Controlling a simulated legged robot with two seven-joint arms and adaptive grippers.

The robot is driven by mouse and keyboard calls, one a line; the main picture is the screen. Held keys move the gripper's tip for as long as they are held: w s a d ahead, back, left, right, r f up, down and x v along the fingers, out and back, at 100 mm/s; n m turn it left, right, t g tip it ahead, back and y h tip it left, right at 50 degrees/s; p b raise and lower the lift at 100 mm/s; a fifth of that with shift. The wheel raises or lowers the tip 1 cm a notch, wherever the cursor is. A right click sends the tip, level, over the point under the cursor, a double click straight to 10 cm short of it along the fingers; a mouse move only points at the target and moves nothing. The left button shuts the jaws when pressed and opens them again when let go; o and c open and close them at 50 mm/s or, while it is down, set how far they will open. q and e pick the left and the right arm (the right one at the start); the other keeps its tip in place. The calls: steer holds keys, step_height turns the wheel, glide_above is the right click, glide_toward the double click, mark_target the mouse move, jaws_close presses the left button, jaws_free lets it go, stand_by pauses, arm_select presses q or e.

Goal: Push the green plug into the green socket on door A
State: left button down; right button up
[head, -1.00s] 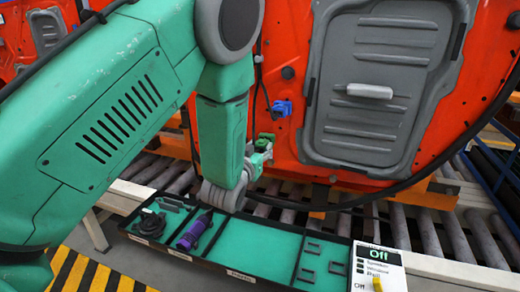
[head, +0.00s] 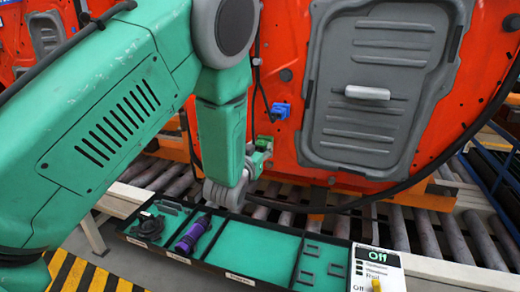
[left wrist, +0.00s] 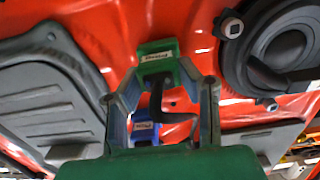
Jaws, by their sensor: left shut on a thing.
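The red door panel (head: 290,145) stands in front of me. My left gripper (head: 257,158) is low at the door's left part, shut on the green plug (head: 264,143). In the left wrist view the left gripper (left wrist: 160,75) has its fingers on either side of the labelled green plug (left wrist: 156,62), at the red door face. A black cable bends down from the plug. The green socket cannot be told apart from the plug, so I cannot tell how deep the plug sits. A blue connector (head: 281,110) is on the door above right; it also shows in the wrist view (left wrist: 145,131).
A black tray with green compartments (head: 265,245) lies below, holding a purple tool (head: 190,235) and a black round part (head: 150,226). A switch box reading Off (head: 375,265) is at its right end. A roller conveyor (head: 425,235) runs behind. A black cable crosses the door's lower edge.

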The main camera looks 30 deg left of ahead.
arm_select(q)
steer(key=shift+w, duration=0.2)
steer(key=c, duration=1)
jaws_free()
steer(key=shift+c, duration=0.2)
steer(key=shift+s, duration=0.15)
steer(key=v, duration=1.1)
step_height(320, 180, up, 10)
